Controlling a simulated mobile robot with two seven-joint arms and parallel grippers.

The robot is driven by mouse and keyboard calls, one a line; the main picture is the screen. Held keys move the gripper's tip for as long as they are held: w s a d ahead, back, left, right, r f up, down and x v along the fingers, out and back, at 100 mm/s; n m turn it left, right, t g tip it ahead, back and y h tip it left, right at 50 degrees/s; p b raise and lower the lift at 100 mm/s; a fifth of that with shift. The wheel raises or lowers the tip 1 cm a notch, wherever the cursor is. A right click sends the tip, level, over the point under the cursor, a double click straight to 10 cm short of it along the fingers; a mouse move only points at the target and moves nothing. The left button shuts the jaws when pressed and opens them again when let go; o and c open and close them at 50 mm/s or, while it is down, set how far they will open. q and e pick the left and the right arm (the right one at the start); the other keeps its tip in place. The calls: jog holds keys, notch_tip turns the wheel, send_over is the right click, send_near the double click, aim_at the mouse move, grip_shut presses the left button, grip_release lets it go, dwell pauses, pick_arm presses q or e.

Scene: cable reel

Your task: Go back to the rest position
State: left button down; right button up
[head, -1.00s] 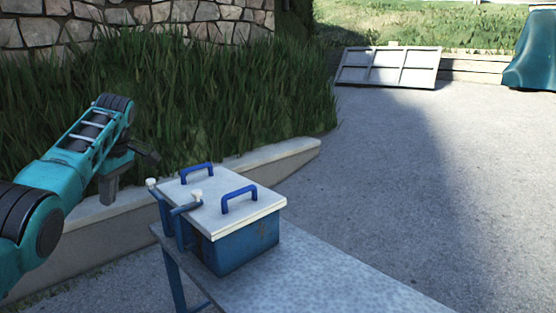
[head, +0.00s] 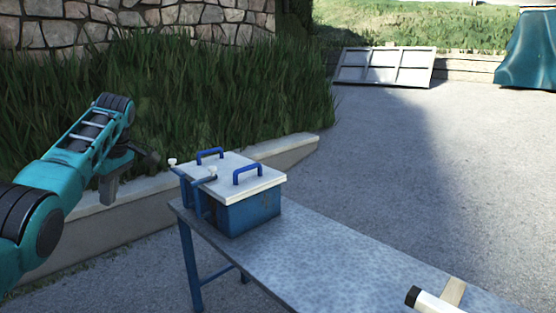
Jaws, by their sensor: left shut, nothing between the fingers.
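My left gripper (head: 109,190) hangs at the end of the teal and black left arm, on the left of the head view. It is shut and empty, pointing down, to the left of a blue box (head: 250,214) and apart from it. The box has a white lid (head: 232,178) with two blue handles, and stands at the far left end of a grey table. Blue bars with white knobs show at its left side. My right gripper is out of view.
The grey table (head: 330,258) runs to the lower right. A white cylinder with a black end (head: 432,303) and a beige strip (head: 453,291) show there, cut off by the picture edge. A low kerb (head: 130,220) and grass lie behind. Open pavement (head: 400,180) lies right.

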pick_arm(q)
jog(key=s+d+f+m+t, duration=0.1)
jog(key=d+f+m, duration=0.15)
jog(key=f, duration=0.65)
jog(key=d+f+m+t, duration=0.2)
jog(key=f+m, duration=0.1)
jog(key=f, duration=0.6)
jog(key=s+d+f+m+t, duration=0.1)
jog(key=d+f+m, duration=0.2)
jog(key=f, duration=0.6)
jog(key=s+d+f+m+t+h, duration=0.3)
jog(key=s+d+f+m, duration=0.25)
jog(key=s+f, duration=0.5)
jog(key=s+d+r+m+t+h, duration=0.1)
jog(key=s+d+r+m, duration=0.1)
jog(key=s, duration=0.8)
jog(key=s+d+r+m+t+h, duration=0.1)
jog(key=s+d+m+t, duration=0.1)
jog(key=s, duration=0.8)
jog(key=shift+s+d+r+m+h, duration=0.35)
jog(key=shift+d+m, duration=0.15)
jog(key=shift+d, duration=0.75)
jog(key=shift+w+d, duration=0.1)
jog(key=shift+w, duration=0.05)
